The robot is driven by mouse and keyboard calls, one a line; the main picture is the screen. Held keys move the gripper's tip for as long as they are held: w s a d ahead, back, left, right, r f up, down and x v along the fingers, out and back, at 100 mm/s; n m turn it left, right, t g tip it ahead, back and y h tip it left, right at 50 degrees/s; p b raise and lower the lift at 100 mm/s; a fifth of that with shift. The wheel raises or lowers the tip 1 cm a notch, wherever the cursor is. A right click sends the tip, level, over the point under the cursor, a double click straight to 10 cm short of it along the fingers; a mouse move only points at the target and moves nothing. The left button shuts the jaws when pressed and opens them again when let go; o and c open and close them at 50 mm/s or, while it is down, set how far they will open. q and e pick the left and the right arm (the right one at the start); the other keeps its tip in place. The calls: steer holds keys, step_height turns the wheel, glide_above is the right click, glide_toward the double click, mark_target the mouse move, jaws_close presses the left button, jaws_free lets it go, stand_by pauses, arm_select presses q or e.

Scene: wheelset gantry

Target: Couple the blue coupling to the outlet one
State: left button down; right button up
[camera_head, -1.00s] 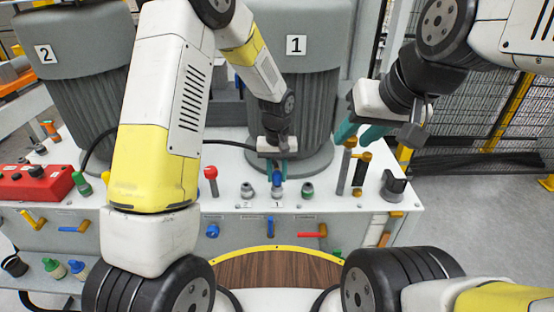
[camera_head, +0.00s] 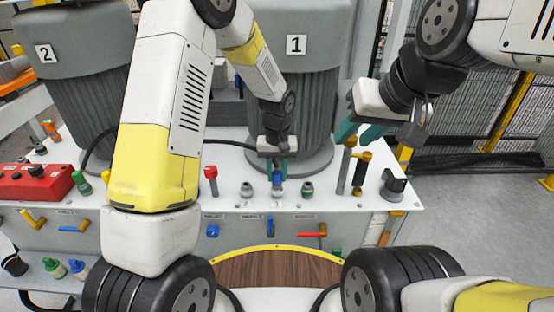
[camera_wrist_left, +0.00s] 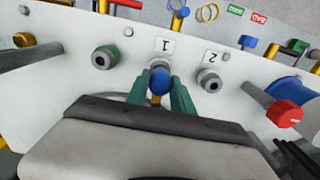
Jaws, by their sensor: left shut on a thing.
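The blue coupling (camera_head: 277,176) is between the teal fingers of my left gripper (camera_head: 277,173), which is shut on it. In the left wrist view, the blue coupling (camera_wrist_left: 160,83) sits between the fingertips (camera_wrist_left: 165,92), in line with the grey outlet fitting (camera_wrist_left: 160,66) beside label 1. It appears to meet that fitting, but I cannot tell whether it is fully engaged. In the head view, the outlet fitting (camera_head: 277,191) shows just below the coupling. My right gripper (camera_head: 359,138) is open and empty, above the right side of the bench.
A grey fitting by label 2 (camera_head: 246,189) and a green-ringed fitting (camera_head: 307,188) flank the outlet. The ribbed tank 1 (camera_head: 293,110) rises behind.

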mark_target(277, 172)
arm_select(q)
steer(key=shift+f, duration=0.3)
stand_by(0.6)
steer(key=c, duration=1)
jaws_free()
step_height(277, 172, up, 7)
steer(key=shift+r, duration=0.4)
